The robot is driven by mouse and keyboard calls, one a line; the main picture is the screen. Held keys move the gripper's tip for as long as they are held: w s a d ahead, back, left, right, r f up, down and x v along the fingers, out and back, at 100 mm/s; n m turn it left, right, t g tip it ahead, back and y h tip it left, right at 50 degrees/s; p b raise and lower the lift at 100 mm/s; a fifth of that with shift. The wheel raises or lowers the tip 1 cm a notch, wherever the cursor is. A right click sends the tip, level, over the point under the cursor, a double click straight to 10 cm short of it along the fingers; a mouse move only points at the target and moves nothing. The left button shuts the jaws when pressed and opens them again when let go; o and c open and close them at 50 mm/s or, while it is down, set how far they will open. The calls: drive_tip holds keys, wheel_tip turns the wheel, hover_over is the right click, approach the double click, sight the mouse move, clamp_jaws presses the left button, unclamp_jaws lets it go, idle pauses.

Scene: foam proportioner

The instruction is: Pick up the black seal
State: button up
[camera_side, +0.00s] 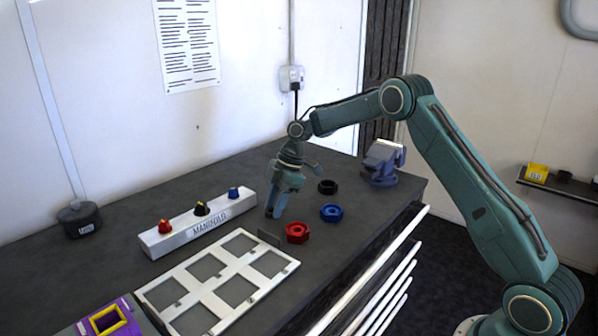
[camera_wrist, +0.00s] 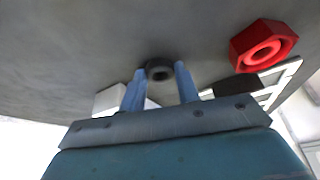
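In the wrist view a small black ring, the black seal (camera_wrist: 160,68), lies on the dark bench top between the fingertips of my gripper (camera_wrist: 160,76). The two blue-grey fingers are apart, one on each side of the seal, with narrow gaps showing. In the side view my gripper (camera_side: 274,211) points down, low over the bench, left of the red nut. The seal is hard to make out there, close against the fingertips.
A red nut (camera_side: 297,232), blue nut (camera_side: 331,212) and black nut (camera_side: 327,187) stand right of my gripper. A white manifold (camera_side: 207,224) with coloured knobs is at left. A white frame tray (camera_side: 291,264) lies in front, beside a thin dark plate (camera_side: 268,238). A vise (camera_side: 381,163) stands behind.

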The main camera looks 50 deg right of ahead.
drive_tip(key=shift+c, duration=0.8)
wheel_tip(320, 180, up, 10)
idle(0.3)
idle(0.5)
drive_tip(key=s+d+m+t+h, duration=0.2)
drive_tip(key=s+d+m, duration=0.2)
drive_tip(key=d+m, duration=0.6)
drive_tip(key=d, duration=0.9)
drive_tip(key=shift+s+d+f+m+t+h, duration=0.15)
drive_tip(key=shift+d+f+m+t+h, duration=0.15)
drive_tip(key=shift+t+h, duration=0.1)
drive_tip(key=shift+f, duration=0.1)
